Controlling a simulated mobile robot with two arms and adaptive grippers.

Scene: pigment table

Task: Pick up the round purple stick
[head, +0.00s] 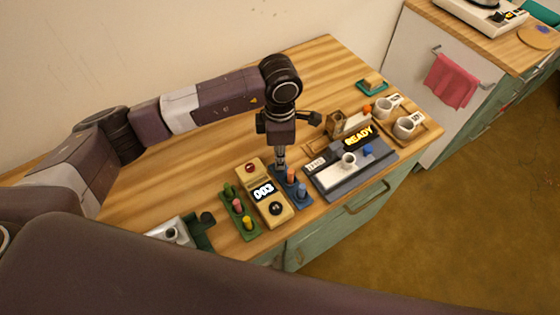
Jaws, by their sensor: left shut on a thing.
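My left gripper (280,162) points down over the rear end of a blue holder (296,197). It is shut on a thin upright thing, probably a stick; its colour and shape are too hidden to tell. An orange stick (291,176) and a blue stick (302,190) stand in the blue holder, just in front of the gripper. I cannot make out a purple stick clearly anywhere. A green holder (246,234) carries a green stick (229,190), a pink stick (238,205) and a yellow stick (247,222). My right gripper is not in view.
A yellow device (262,205) reading 003 stands between the holders. A grey station (350,180) with a white cup (348,160) and a READY sign (358,136) is to the right. The rear tabletop (320,70) is clear.

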